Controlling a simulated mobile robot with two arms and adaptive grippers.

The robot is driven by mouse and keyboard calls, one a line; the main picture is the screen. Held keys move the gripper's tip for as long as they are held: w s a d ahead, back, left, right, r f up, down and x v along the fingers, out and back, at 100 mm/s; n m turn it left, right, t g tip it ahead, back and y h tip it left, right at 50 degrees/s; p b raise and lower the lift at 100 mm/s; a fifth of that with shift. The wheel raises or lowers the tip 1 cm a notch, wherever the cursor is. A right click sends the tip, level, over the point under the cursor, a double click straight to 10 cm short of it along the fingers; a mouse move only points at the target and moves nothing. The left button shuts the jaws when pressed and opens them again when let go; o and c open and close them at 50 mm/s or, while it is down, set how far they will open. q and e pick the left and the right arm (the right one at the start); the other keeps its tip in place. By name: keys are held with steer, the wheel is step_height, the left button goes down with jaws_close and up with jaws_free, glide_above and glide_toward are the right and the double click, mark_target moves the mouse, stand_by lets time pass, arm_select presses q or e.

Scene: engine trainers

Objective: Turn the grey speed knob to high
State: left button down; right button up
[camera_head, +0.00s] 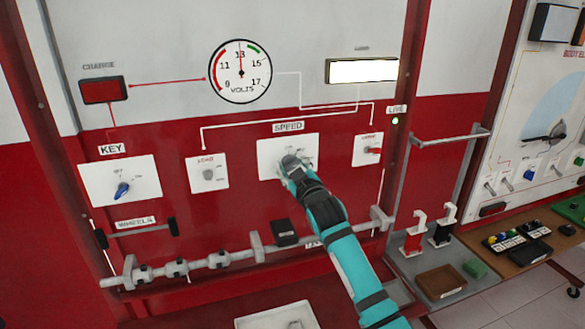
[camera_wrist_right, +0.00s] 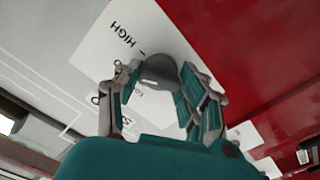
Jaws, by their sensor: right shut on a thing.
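The grey speed knob (camera_wrist_right: 160,70) sits on a white plate (camera_head: 268,147) under the SPEED label (camera_head: 288,127) on the red panel. My right gripper (camera_head: 291,166) reaches up to the plate from below and covers most of the knob in the head view. In the right wrist view, its two fingers (camera_wrist_right: 152,88) stand on either side of the knob and are shut on it. The word HIGH (camera_wrist_right: 125,36) shows on the plate beside the knob. The knob's pointer is hidden, so its setting cannot be read. My left gripper is not in view.
A blue key knob (camera_head: 122,190) and a load knob (camera_head: 208,174) are to the left. A red-handled switch (camera_head: 372,150) is close on the right. A volts gauge (camera_head: 240,71) is above, its needle near 13. A horizontal shaft (camera_head: 218,260) runs below.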

steer(key=m, duration=0.6)
steer(key=shift+f, duration=0.15)
stand_by(0.6)
steer(key=o, duration=1.2)
steer(key=shift+p, duration=0.3)
steer(key=v, duration=1.2)
